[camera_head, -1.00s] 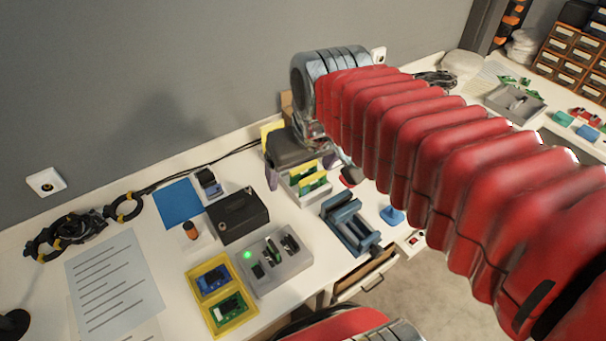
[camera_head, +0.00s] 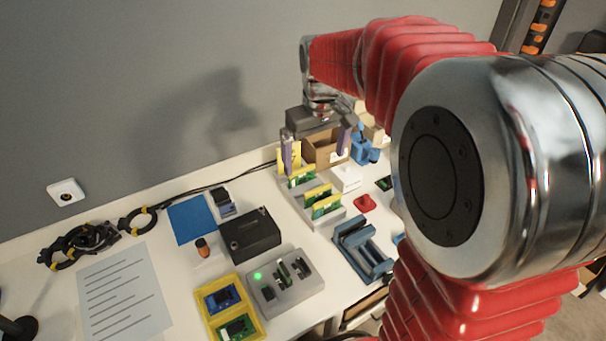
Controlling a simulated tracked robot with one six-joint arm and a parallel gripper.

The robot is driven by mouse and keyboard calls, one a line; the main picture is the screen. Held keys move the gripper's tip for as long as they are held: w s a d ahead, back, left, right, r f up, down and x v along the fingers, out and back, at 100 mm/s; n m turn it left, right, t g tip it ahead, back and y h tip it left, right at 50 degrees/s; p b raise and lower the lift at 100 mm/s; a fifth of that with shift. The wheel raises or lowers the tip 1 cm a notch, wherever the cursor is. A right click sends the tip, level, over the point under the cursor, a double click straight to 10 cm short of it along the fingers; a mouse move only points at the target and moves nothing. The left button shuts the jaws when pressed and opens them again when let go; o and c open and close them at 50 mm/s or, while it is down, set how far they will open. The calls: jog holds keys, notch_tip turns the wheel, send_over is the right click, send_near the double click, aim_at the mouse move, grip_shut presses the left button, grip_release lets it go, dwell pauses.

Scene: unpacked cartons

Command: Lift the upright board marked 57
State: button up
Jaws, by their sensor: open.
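Several upright boards, green with yellow upper parts, stand on the right half of the bench. Two upright boards (camera_head: 326,207) stand in a grey rack (camera_head: 308,222). Another yellow and green board (camera_head: 289,160) stands behind them, close to my gripper's left finger. No number can be read, so I cannot tell which board is marked 57. My gripper (camera_head: 316,158) is open, its purple-grey fingers pointing down and wide apart. It hangs above the back of the bench in front of a brown carton, and nothing shows held.
A brown carton (camera_head: 325,150) and a blue device (camera_head: 363,148) stand behind. A blue vice-like fixture (camera_head: 360,250), red piece (camera_head: 365,203), black box (camera_head: 250,236), grey socket block (camera_head: 286,284) and yellow tray (camera_head: 213,298) surround the rack. My arm hides the right side.

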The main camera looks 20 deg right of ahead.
jog(key=g, duration=0.2)
send_over(318, 188)
notch_tip(318, 188, down, 9)
jog(key=shift+d+r+n, duration=0.15)
jog(key=shift+d+n, duration=0.05)
jog(key=shift+n, duration=0.1)
jog(key=shift+f, duration=4.25)
jog(key=shift+f, duration=0.1)
jog(key=shift+a+f, duration=0.15)
jog(key=shift+f, duration=2.4)
jog(key=shift+c, duration=0.4)
jog(key=c, duration=1.1)
jog(key=shift+r, duration=0.15)
